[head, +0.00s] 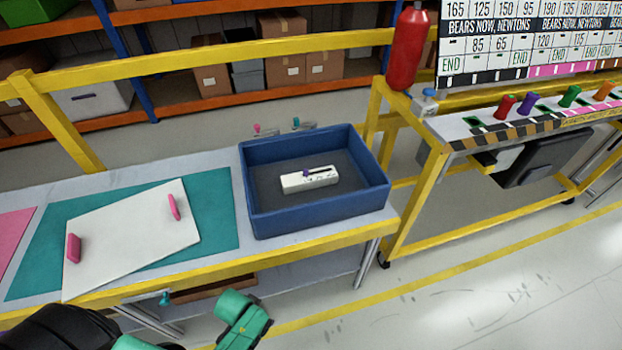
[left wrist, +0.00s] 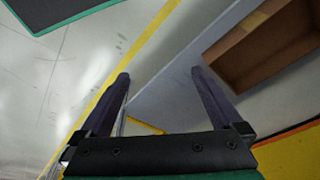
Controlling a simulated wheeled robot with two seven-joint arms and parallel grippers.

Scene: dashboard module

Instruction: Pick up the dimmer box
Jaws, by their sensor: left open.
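The dimmer box (head: 310,180) is a small white box with a dark slider slot and a purple knob on top. It lies inside the blue tray (head: 320,218), near the middle of its dark floor, at a slight angle. My left gripper (left wrist: 160,82) shows in the left wrist view with its two dark fingers wide apart and nothing between them. In the head view my green left arm parts are low at the bottom, in front of the table edge and well away from the box; the fingers cannot be made out there. My right gripper is not in view.
The table (head: 215,180) has a yellow front edge. A white board (head: 130,235) with two pink handles lies on a teal mat (head: 225,220) left of the tray. A yellow-framed rack with a red cylinder (head: 407,48) and coloured knobs stands right. A brown box (left wrist: 265,50) sits below.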

